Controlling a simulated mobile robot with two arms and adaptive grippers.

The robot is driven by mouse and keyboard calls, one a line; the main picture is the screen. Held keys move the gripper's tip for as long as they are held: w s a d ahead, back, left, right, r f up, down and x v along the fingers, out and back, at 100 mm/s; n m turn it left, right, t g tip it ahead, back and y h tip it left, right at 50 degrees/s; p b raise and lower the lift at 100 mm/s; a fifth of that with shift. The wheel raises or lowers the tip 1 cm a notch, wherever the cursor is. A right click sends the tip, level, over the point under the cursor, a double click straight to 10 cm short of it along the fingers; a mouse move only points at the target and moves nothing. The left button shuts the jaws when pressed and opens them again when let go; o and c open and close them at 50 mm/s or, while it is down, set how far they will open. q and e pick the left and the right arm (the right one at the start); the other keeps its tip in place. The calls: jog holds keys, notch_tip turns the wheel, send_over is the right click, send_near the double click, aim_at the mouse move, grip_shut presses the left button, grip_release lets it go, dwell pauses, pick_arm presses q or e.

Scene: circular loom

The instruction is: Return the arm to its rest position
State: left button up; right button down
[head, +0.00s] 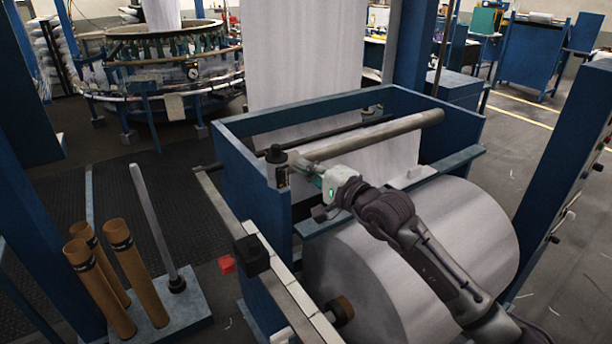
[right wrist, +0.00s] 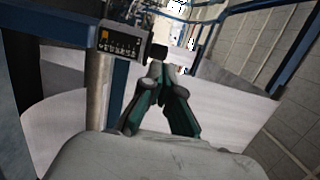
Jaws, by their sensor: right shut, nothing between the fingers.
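My right arm (head: 400,235) reaches in from the lower right of the head view, over the large white fabric roll (head: 480,215). My right gripper (head: 298,165) is at the left end of the grey roller bar (head: 385,133), close to a small dark-topped post (head: 277,165). I cannot tell whether it touches either one. In the right wrist view the fingers (right wrist: 165,75) are brought together, with nothing between them. My left gripper is in neither view.
A blue frame (head: 245,180) surrounds the roller area. Brown cardboard tubes (head: 125,270) and a grey upright rod (head: 155,225) stand at the lower left. A control panel (right wrist: 120,40) shows in the right wrist view. A blue post (head: 560,170) rises right of the roll.

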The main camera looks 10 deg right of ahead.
jog(key=s+d+r+m+t+y, duration=0.15)
jog(key=s+m+t, duration=0.3)
jog(key=m, duration=0.45)
jog(key=s+d+r+m+t+h, duration=0.1)
jog(key=s+r+m+t, duration=0.15)
jog(key=s+m, duration=0.5)
jog(key=s+d+f+m+g+h, duration=0.2)
jog(key=d+f+m+h, duration=0.6)
jog(key=m, duration=0.8)
jog(key=s+d+f+m+g+h, duration=0.25)
jog(key=d+f+m+h, duration=0.55)
jog(key=m, duration=0.7)
jog(key=s+f+m+g, duration=0.75)
jog(key=s+f, duration=0.25)
jog(key=f, duration=0.2)
jog(key=s+a+f+m+g+y, duration=0.2)
jog(key=s+f+g, duration=0.15)
jog(key=s, duration=0.35)
jog(key=s+a+f+m+g+y, duration=0.2)
jog(key=s+a+f+g+y, duration=0.1)
jog(key=s+f, duration=0.6)
jog(key=f, duration=2.2)
jog(key=s+d+f+g, duration=0.2)
jog(key=s+d+f, duration=0.1)
jog(key=s+f, duration=1.2)
jog(key=shift+s, duration=0.65)
